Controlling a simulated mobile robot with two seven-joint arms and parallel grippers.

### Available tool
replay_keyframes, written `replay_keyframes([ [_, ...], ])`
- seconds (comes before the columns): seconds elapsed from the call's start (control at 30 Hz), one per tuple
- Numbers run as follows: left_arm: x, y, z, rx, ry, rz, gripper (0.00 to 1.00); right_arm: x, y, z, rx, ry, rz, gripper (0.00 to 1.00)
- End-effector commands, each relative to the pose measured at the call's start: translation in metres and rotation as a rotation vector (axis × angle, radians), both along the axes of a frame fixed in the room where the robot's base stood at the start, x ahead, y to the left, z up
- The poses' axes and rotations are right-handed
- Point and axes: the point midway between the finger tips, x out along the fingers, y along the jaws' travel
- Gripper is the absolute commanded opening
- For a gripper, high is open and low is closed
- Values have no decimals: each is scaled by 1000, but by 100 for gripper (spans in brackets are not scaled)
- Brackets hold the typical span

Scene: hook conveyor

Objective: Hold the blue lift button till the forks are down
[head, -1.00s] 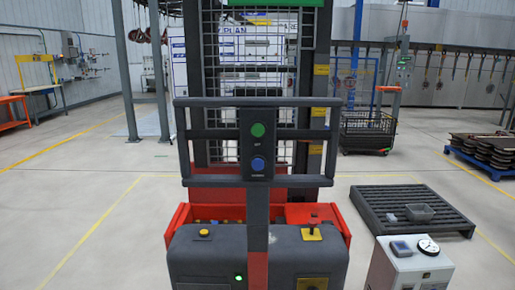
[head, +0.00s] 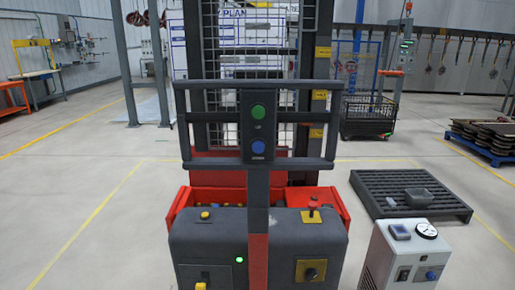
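The blue lift button (head: 258,147) sits low on the dark control panel (head: 258,127) of the stacker, under a green button (head: 258,111). Nothing touches either button. The panel is fixed to a grey rail frame (head: 205,117) above the red and dark grey stacker body (head: 215,240). The mesh mast (head: 225,60) stands behind it. The forks are hidden behind the body and mast. Neither of my grippers is in the head view.
A white box with a gauge (head: 405,255) stands close at the right. Behind it a dark slatted pallet (head: 425,185) lies on the floor with a small grey tray (head: 418,197). A black wire basket (head: 368,117) stands farther back. Open floor lies at the left.

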Motion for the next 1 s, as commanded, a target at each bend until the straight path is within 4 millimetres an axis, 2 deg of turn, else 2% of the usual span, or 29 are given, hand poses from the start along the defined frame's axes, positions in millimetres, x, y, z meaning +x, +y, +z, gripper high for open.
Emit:
replay_keyframes([
  [0.27, 0, 0, 0, 0, 0, 0, 50, 0, 0, 0, 0, 0, 0, 50],
  [0.3, 0, 0, 0, 0, 0, 0, 48, 0, 0, 0, 0, 0, 0, 50],
  [0.73, 0, 0, 0, 0, 0, 0, 0, 0, 0, 0, 0, 0, 0, 50],
  [1.0, 0, 0, 0, 0, 0, 0, 0, 0, 0, 0, 0, 0, 0, 50],
])
